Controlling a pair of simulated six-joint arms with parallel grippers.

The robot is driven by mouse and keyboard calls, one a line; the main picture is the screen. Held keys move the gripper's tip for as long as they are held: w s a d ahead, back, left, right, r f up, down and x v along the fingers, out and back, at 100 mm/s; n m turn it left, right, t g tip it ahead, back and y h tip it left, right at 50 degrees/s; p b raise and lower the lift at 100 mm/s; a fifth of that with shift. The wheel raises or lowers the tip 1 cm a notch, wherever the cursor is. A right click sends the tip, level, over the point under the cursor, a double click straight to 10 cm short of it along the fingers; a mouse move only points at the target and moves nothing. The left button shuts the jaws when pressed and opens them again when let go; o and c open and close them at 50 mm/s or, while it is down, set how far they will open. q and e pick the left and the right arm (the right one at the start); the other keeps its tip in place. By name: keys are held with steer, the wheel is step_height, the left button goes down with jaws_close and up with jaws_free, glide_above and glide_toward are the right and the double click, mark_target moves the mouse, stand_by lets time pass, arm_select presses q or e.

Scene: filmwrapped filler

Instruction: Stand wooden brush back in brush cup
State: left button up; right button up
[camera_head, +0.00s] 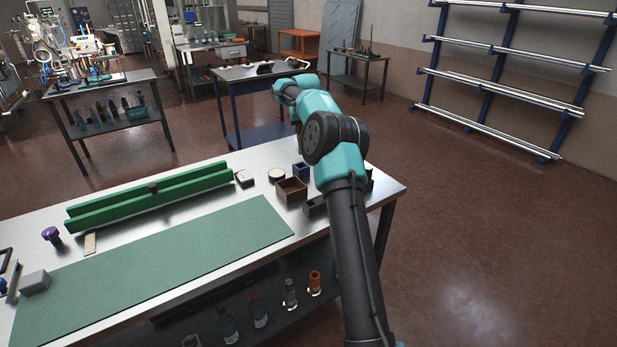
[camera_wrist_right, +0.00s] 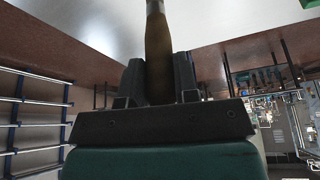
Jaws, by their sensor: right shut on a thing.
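My right gripper (camera_wrist_right: 158,78) is shut on the wooden brush (camera_wrist_right: 157,50). The brush's brown handle runs between the two dark fingers and away from them in the right wrist view; its far end is cut off by the top edge. In the head view my right arm reaches over the right end of the table and mostly hides the gripper and brush. A small dark blue open cup (camera_head: 301,170) stands on the table beside the arm; it may be the brush cup, but I cannot tell for sure. My left gripper is not in view.
A brown open box (camera_head: 291,190), a round white-topped dish (camera_head: 276,175) and a black container (camera_head: 315,206) crowd the table's right end. A green channel-like rail (camera_head: 150,196) lies along the back. The green mat (camera_head: 170,265) in front is mostly bare.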

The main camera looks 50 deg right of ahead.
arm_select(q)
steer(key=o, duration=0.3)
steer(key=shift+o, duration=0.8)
arm_select(e)
steer(key=shift+f, duration=0.2)
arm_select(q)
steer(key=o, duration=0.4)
arm_select(e)
step_height(320, 180, down, 5)
steer(key=shift+r, duration=0.1)
steer(key=shift+f, duration=0.5)
steer(key=shift+f, duration=1.9)
steer(key=shift+f, duration=0.1)
steer(key=o, duration=0.9)
